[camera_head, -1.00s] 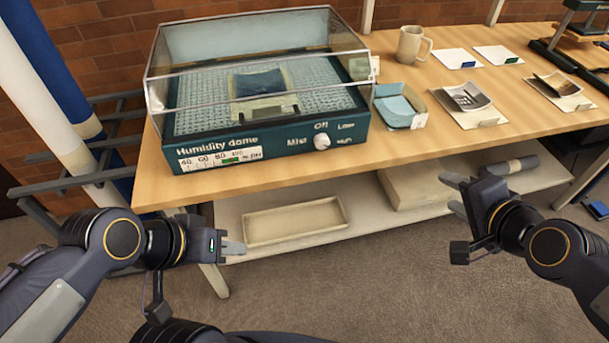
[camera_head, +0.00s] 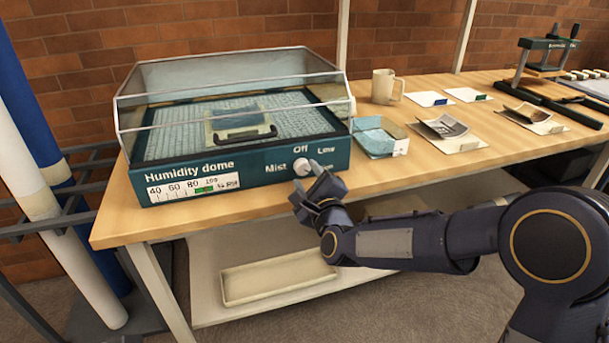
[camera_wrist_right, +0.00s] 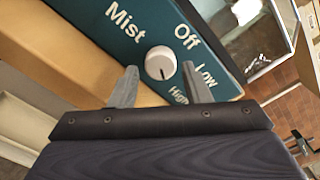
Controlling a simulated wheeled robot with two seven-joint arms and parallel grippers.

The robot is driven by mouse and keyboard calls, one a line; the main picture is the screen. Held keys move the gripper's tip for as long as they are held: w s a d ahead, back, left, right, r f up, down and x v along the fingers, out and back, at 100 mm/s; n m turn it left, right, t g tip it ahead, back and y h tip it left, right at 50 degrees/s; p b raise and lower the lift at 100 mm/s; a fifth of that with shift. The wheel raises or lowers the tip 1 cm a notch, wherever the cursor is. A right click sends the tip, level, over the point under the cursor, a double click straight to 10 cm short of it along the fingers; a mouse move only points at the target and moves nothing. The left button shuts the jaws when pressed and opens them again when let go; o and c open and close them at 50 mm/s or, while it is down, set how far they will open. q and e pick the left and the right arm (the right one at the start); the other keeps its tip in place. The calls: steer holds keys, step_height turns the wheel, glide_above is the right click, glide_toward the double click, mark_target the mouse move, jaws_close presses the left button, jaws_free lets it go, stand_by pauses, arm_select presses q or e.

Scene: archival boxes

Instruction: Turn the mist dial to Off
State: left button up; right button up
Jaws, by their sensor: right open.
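The mist dial (camera_head: 301,167) is a small white round knob on the dark teal front of the humidity dome (camera_head: 240,170). The right wrist view shows the dial (camera_wrist_right: 161,62) with Mist, Off, Low and High printed around it. Its dark mark points down in that view, nearest to High. My right gripper (camera_head: 308,176) is open in front of the dial. In the wrist view its fingertips stand on either side of the dial, with gaps showing; they do not visibly grip it. My left gripper is out of view.
The dome's clear cover (camera_head: 235,85) is closed. A blue tray (camera_head: 379,137), a mug (camera_head: 386,86) and cards stand to the right on the wooden table (camera_head: 130,215). A press (camera_head: 545,55) stands at the far right. A shallow tray (camera_head: 277,279) lies on the lower shelf.

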steer(key=shift+x, duration=0.9)
steer(key=shift+d, duration=0.1)
steer(key=c, duration=0.7)
steer(key=shift+f, duration=0.1)
